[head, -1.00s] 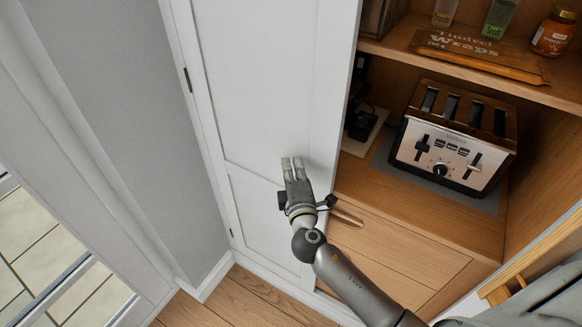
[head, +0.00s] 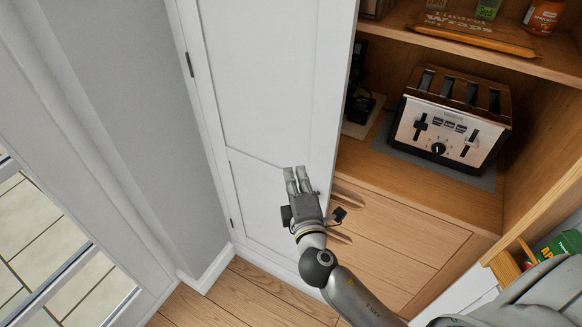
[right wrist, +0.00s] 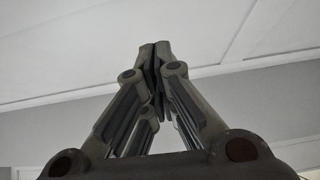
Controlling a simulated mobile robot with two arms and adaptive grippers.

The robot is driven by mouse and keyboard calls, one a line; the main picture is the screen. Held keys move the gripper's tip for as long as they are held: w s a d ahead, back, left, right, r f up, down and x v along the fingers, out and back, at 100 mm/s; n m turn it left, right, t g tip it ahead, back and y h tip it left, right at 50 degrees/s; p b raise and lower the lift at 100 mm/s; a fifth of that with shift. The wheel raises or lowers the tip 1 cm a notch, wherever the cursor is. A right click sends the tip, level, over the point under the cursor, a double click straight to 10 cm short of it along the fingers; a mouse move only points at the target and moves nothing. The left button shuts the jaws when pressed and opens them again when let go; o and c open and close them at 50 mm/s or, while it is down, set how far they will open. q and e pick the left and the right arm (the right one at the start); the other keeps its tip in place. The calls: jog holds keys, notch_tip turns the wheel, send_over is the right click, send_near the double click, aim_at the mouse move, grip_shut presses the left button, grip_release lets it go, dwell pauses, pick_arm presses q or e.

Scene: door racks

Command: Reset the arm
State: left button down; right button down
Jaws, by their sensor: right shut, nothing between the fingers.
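My right gripper (head: 297,181) is in the middle of the head view, in front of the white cabinet door (head: 277,80). Its fingers point up toward the door, and nothing is held. I cannot tell whether the fingertips touch the door. In the right wrist view the fingers (right wrist: 156,52) meet at their tips, with a pale panelled surface behind them. My right arm comes in from the lower right. My left gripper does not show.
Right of the door is an open wooden cupboard with a toaster (head: 449,118) on its shelf. A wooden drawer front (head: 400,235) is below. A grey wall (head: 110,90) is at left; wood floor (head: 250,295) below.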

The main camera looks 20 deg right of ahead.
jog(key=s+f+m+g+y, duration=0.1)
jog(key=s+f+m+g, duration=0.3)
jog(key=f, duration=0.9)
jog(key=s+f+n+g+y, duration=0.15)
jog(key=s+f, duration=0.45)
jog(key=f, duration=0.7)
jog(key=s+f+m+g, duration=0.2)
jog(key=s+f+g, duration=0.2)
jog(key=f, duration=0.9)
jog(key=s+d+f+m+g, duration=0.1)
jog(key=s+f+m+g, duration=0.1)
jog(key=s+f, duration=0.4)
jog(key=s+f+m+g+y, duration=0.1)
jog(key=s+f, duration=0.4)
jog(key=s, duration=0.9)
jog(key=s+d+f+m+g+b, duration=0.1)
jog(key=s+f+m+g, duration=0.3)
jog(key=s, duration=0.6)
notch_tip(320, 180, down, 3)
jog(key=shift+d+r+m, duration=0.2)
jog(key=shift+d+m, duration=0.1)
jog(key=shift+m, duration=0.55)
